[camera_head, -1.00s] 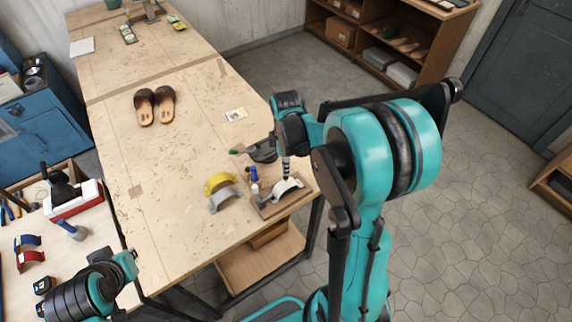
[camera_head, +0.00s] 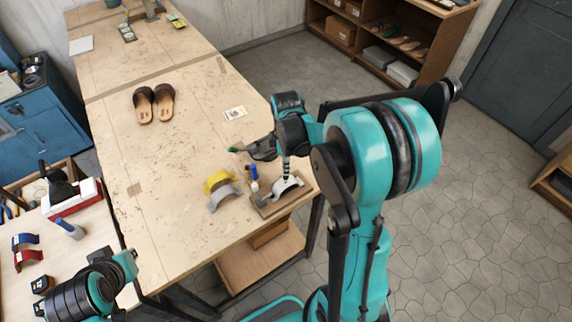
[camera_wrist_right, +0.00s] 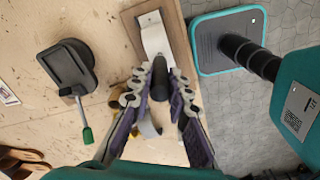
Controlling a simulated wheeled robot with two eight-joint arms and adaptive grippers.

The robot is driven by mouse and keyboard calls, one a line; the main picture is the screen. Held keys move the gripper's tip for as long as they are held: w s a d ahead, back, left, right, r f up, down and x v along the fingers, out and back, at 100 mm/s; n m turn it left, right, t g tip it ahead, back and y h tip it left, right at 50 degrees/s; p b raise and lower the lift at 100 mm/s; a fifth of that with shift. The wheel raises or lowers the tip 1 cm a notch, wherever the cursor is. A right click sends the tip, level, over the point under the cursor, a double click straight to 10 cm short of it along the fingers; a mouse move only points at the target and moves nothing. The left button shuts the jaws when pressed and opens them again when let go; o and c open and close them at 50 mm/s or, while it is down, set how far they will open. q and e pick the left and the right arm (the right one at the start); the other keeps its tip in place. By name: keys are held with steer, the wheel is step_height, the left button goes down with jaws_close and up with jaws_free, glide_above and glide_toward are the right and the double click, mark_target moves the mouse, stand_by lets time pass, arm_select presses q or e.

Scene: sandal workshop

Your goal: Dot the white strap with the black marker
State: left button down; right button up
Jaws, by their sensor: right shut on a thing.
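The white strap (camera_head: 291,187) lies on a wooden board (camera_head: 266,208) at the near right of the table. It also shows in the right wrist view (camera_wrist_right: 153,35), on its board (camera_wrist_right: 178,45). My right gripper (camera_wrist_right: 160,78) is shut on the dark black marker (camera_wrist_right: 160,85), which is seen nearly end-on. The marker's tip is close to the strap's near end in that view; I cannot tell whether they touch. In the head view the right arm comes over the table's right edge and the gripper is over the strap.
A yellow strap (camera_head: 216,181) and a grey strap (camera_head: 221,197) lie left of the board, with a blue-capped bottle (camera_head: 253,173) beside it. Sandals (camera_head: 154,104) lie farther back; the middle of the table is clear.

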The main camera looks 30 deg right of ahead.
step_height(320, 180, up, 7)
steer(key=p, duration=0.5)
stand_by(0.7)
